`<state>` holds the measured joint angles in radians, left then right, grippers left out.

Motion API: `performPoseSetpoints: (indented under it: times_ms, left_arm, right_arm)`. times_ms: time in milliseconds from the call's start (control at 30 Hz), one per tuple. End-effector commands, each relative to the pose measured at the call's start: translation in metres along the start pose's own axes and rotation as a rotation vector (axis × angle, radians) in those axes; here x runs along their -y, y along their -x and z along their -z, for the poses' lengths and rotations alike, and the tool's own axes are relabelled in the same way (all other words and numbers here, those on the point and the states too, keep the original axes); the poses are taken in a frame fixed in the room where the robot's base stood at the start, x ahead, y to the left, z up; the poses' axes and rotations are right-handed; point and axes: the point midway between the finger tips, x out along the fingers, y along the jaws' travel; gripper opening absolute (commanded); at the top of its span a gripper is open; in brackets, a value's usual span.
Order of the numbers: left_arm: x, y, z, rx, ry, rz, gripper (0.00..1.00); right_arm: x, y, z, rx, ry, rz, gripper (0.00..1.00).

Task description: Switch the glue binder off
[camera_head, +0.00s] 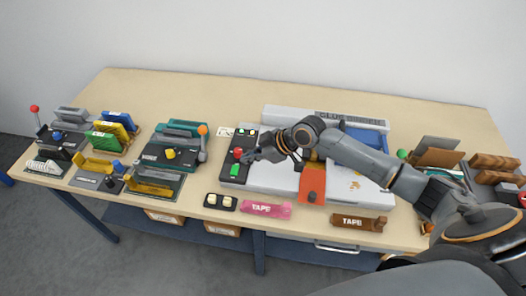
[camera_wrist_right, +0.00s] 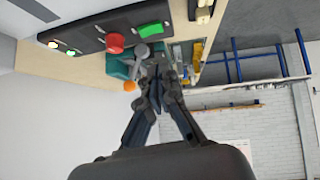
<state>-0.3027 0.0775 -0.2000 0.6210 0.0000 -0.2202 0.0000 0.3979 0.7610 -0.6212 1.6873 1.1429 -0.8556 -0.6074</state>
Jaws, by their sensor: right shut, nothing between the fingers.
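The glue binder (camera_head: 272,178) is a wide pale machine in the middle of the table. Its dark control panel (camera_head: 228,182) is at its left end, with a red button (camera_head: 238,153) and a green button (camera_head: 234,170). The red button (camera_wrist_right: 115,43) and green button (camera_wrist_right: 150,30) also show in the right wrist view. Two small lamps (camera_wrist_right: 62,48) on the panel look lit. My right gripper (camera_head: 250,156) is shut and empty, just right of the red button in the head view; I cannot tell whether it touches. Its fingertips (camera_wrist_right: 158,76) point past the panel in the wrist view. My left gripper is out of view.
A teal machine with an orange-knobbed lever (camera_head: 202,131) stands left of the panel. An orange part (camera_head: 312,183) lies across the binder under my arm. A pink tape block (camera_head: 266,209) and a brown one (camera_head: 358,222) lie at the front edge. Several machines crowd the left end.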

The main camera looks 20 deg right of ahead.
Motion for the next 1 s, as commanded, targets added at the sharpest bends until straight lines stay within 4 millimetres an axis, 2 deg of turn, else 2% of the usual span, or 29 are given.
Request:
performPoseSetpoints:
  times_ms: [33, 200, 400, 767, 867, 1000]
  left_arm:
    - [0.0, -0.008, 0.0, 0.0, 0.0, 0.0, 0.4]
    - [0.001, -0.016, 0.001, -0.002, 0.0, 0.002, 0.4]
    - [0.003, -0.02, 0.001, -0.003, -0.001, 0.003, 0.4]
    - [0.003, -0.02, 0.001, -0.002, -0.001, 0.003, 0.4]
    - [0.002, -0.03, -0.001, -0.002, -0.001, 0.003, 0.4]
    - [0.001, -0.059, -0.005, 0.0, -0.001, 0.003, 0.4]
  right_arm:
    - [0.001, 0.009, -0.003, 0.001, 0.005, -0.002, 0.0]
    - [0.0, 0.038, -0.002, 0.001, 0.003, -0.003, 0.0]
    - [0.0, 0.055, -0.001, 0.0, 0.0, 0.0, 0.0]
    - [0.0, 0.057, 0.0, -0.001, 0.001, 0.0, 0.0]
    - [-0.002, 0.055, -0.001, -0.003, 0.009, -0.001, 0.0]
    - [-0.008, 0.052, -0.003, -0.007, 0.029, 0.001, 0.0]
